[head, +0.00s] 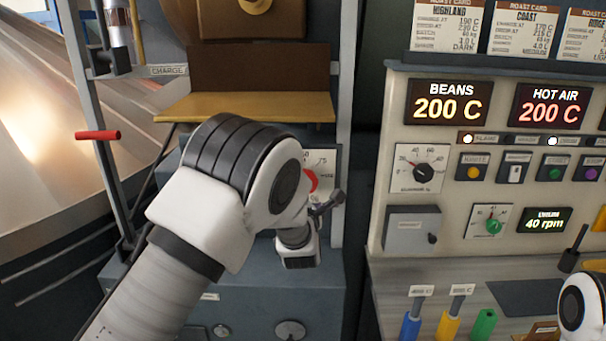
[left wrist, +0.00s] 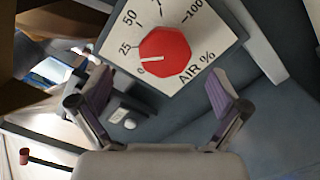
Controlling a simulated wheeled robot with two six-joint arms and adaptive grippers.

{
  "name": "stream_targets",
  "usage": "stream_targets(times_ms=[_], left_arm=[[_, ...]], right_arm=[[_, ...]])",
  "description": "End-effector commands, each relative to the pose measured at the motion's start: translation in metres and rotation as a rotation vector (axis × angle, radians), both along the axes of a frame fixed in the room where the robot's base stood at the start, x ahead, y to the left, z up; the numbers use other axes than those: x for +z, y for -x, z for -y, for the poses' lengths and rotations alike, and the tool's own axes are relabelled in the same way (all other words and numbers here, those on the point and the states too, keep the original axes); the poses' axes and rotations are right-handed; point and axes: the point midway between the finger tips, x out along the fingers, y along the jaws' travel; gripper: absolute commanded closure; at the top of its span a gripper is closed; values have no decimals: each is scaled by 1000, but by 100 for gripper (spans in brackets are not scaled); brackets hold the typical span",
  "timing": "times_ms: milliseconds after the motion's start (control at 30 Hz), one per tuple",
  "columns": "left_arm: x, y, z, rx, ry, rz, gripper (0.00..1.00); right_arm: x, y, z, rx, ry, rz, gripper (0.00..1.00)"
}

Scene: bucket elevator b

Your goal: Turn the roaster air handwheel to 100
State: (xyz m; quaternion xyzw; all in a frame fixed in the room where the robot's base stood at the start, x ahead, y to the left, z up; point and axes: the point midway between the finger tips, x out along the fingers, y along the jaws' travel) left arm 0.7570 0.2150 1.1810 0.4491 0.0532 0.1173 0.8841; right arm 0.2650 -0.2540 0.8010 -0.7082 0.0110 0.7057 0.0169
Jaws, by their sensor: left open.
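The roaster air handwheel is a red faceted knob (left wrist: 165,52) on a white dial plate (left wrist: 222,40) marked 25, 50, 75, 100 and AIR %. Its white pointer line points left, below the 25 mark, near the low end of the scale. In the head view the knob (head: 311,181) shows only in part behind my left wrist. My left gripper (left wrist: 158,92) is open, its two purple-padded fingers apart and short of the knob, with nothing between them. In the head view the gripper (head: 325,206) is partly hidden and sits close to the dial plate.
A yellow ledge (head: 245,107) lies above my left wrist. A grey post (head: 343,120) stands right of the dial. The control panel (head: 385,150) with lit displays stands farther right. A red-handled lever (head: 97,135) is at left. Part of my right arm shows at the lower right edge.

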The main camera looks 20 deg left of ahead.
Motion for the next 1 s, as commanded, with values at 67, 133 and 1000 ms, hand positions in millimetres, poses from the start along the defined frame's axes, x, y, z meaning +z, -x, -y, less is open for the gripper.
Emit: stream_targets(times_ms=[67, 133, 1000], left_arm=[[0, -11, -4, 2, 2, -4, 1], [1, -25, -8, 2, 3, -3, 1], [-5, -68, -19, 0, -2, -7, 61]], right_arm=[[7, 0, 0, 0, 0, -1, 60], [14, 0, 0, 0, 0, 0, 60], [27, 0, 0, 0, 0, 1, 60]])
